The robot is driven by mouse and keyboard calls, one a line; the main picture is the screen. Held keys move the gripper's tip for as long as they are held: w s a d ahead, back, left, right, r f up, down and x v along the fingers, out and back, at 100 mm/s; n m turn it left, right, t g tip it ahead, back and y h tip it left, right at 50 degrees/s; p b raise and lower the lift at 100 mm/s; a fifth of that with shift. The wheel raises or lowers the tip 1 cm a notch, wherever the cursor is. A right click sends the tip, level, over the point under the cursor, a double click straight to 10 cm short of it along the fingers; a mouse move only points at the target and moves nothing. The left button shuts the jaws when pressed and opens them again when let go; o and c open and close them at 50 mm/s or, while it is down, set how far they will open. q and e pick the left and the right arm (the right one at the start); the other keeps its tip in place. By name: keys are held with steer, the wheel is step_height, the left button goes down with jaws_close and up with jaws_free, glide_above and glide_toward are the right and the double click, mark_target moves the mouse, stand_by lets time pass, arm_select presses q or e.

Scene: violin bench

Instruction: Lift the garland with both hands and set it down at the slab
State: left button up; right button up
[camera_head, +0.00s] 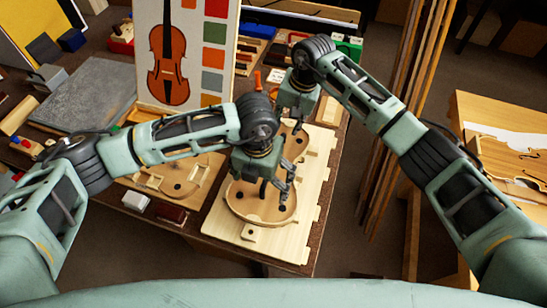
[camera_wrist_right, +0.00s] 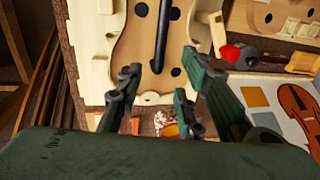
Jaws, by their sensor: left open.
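The garland (camera_head: 262,216), a violin-shaped wooden rim, lies on a pale wooden board (camera_head: 222,222) on the bench. My left gripper (camera_head: 275,190) is open, fingers down, over its near, wide end. My right gripper (camera_head: 297,116) is at its far end, partly hidden by its own wrist in the head view. In the right wrist view my right gripper (camera_wrist_right: 160,85) has its fingers apart, with the end of the garland (camera_wrist_right: 138,45) near and between their tips; contact cannot be told. The grey slab (camera_head: 88,95) lies flat at the bench's left, its top clear.
A panel with a violin picture (camera_head: 180,55) stands upright between slab and garland. A second wooden form (camera_head: 180,180) lies left of the board. A small white block (camera_head: 135,200) is at the front edge. Tall wooden planks (camera_head: 405,100) stand right of the bench.

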mark_target(261, 192)
arm_select(q)
steer(key=shift+s+r, duration=0.15)
steer(key=shift+s, duration=0.4)
steer(key=f, duration=0.7)
steer(key=shift+w+f, duration=0.2)
arm_select(e)
steer(key=f, duration=0.3)
steer(key=a+f, duration=0.1)
steer(key=f, duration=0.3)
steer(key=shift+s+a, duration=0.15)
steer(key=shift+a, duration=0.05)
arm_select(q)
steer(key=shift+f, duration=0.3)
arm_select(e)
steer(key=shift+f, duration=0.25)
arm_select(q)
steer(key=shift+c, duration=0.4)
arm_select(e)
steer(key=shift+c, duration=0.4)
arm_select(q)
steer(key=c, duration=0.7)
arm_select(e)
steer(key=c, duration=0.7)
arm_select(q)
steer(key=c, duration=1.1)
arm_select(e)
jaws_close()
